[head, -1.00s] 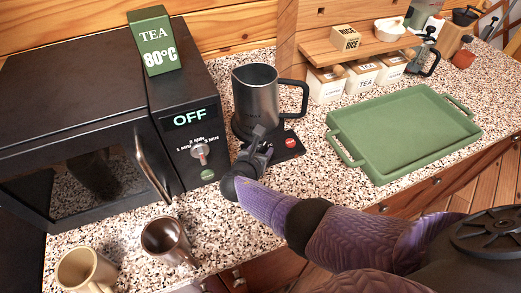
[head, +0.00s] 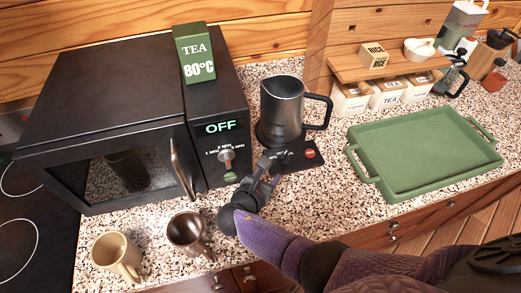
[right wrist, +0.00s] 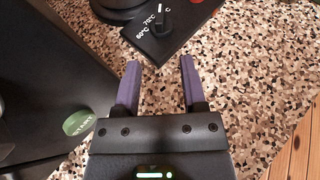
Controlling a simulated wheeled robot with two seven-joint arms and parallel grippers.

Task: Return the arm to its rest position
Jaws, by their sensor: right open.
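My right arm comes in from the lower right of the head view. Its right gripper (head: 268,172) is over the counter, between the microwave and the kettle base. In the right wrist view the two purple fingers of the right gripper (right wrist: 159,82) are apart with only speckled counter between them. The temperature dial of the kettle base (right wrist: 170,25) lies just beyond the fingertips. The steel kettle (head: 282,110) stands on its base (head: 300,156) in the head view. My left gripper is in neither view.
A black microwave (head: 105,120) reading OFF stands left of the gripper, with a green TEA 80°C box (head: 195,55) on top. A brown mug (head: 187,232) and a cream mug (head: 115,255) stand in front. A green tray (head: 420,150) lies right. Bare counter (head: 325,205) shows between.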

